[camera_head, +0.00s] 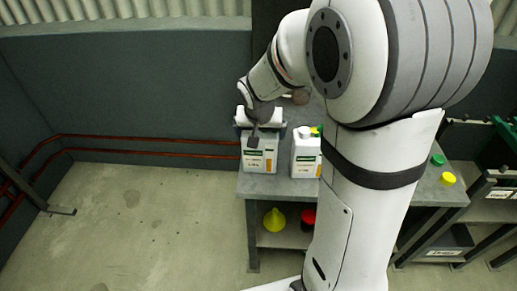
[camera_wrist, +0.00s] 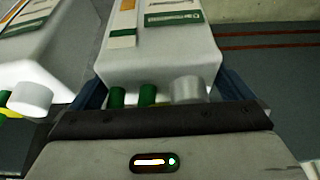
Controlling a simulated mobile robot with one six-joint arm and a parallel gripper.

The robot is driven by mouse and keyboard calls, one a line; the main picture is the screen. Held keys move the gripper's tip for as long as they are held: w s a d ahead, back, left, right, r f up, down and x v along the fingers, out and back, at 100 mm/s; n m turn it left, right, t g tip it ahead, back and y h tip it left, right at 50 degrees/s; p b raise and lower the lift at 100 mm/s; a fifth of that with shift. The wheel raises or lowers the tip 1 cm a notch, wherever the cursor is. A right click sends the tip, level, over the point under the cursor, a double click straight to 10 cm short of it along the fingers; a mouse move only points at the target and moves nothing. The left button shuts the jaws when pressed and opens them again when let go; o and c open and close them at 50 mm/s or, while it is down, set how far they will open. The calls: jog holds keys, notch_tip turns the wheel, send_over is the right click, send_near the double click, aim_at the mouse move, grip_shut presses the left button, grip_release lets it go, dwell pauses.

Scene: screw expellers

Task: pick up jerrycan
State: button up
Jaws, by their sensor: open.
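A white jerrycan (camera_head: 259,158) with a green, white and orange label stands on the left end of the grey workbench (camera_head: 262,186). My gripper (camera_head: 260,128) is at its top and hides part of it. In the wrist view the jerrycan (camera_wrist: 160,60) lies between the two dark blue fingers of my gripper (camera_wrist: 163,92), which are apart on either side of its top. Its pale cap (camera_wrist: 187,89) and two green pieces (camera_wrist: 132,96) sit close to the palm. I cannot tell whether the fingers touch it.
A second white jerrycan (camera_head: 305,156) stands close on the right; it also shows in the wrist view (camera_wrist: 45,55). A yellow funnel (camera_head: 274,220) and a red item (camera_head: 308,217) are on the shelf below. Red pipes (camera_head: 150,140) run along the wall. Floor at left is clear.

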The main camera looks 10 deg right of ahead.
jog(key=shift+c, duration=0.2)
jog(key=shift+r, duration=0.1)
jog(key=c, duration=1.6)
